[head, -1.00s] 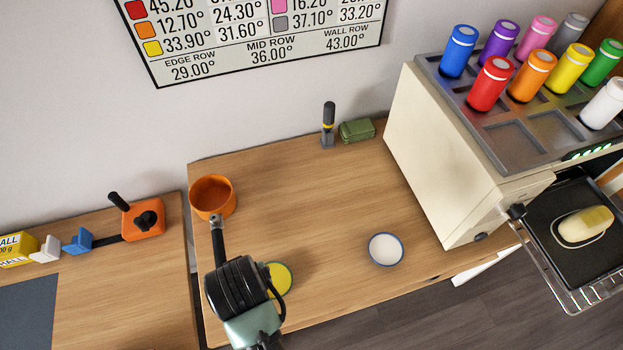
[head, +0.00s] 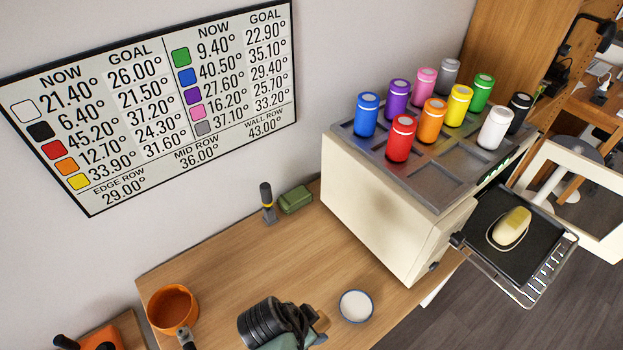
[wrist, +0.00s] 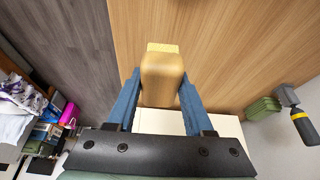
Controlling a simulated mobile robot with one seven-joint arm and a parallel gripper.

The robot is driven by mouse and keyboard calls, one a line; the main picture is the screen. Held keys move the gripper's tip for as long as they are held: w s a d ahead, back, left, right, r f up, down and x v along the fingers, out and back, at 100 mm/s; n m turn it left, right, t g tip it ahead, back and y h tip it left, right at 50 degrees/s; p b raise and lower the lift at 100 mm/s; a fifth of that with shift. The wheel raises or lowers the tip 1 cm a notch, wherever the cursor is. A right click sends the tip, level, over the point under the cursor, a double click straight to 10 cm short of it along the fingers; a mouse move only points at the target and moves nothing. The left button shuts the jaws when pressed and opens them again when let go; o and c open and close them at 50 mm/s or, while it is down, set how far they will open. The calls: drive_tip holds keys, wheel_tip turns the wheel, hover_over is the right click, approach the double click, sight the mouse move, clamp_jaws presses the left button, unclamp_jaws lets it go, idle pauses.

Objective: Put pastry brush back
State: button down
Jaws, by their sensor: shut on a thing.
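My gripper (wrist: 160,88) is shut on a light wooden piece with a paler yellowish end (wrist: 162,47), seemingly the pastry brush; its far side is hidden. In the head view, my dark wrist covers most of it, and a bit of light wood (head: 322,321) shows at its right side. My gripper is above the wooden counter (head: 238,262). A white bowl with a blue rim (head: 356,306) stands on the counter to the right. An orange pot (head: 173,309) is to the left.
A grey tool with a dark handle and yellow band (head: 268,203) stands by the wall next to a green box (head: 295,199). A cream oven (head: 375,205) bears several coloured jars. Its pulled-out tray (head: 488,225) juts over the floor. The counter's middle is clear.

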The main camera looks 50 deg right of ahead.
drive_tip(key=shift+a, duration=0.1)
idle(0.3)
drive_tip(key=shift+f+b, duration=2.85)
drive_tip(key=shift+f, duration=1.15)
drive_tip(key=shift+f, duration=0.35)
unclamp_jaws()
drive_tip(key=shift+r, duration=0.15)
wheel_tip(320, 180, up, 10)
drive_tip(key=p, duration=0.9)
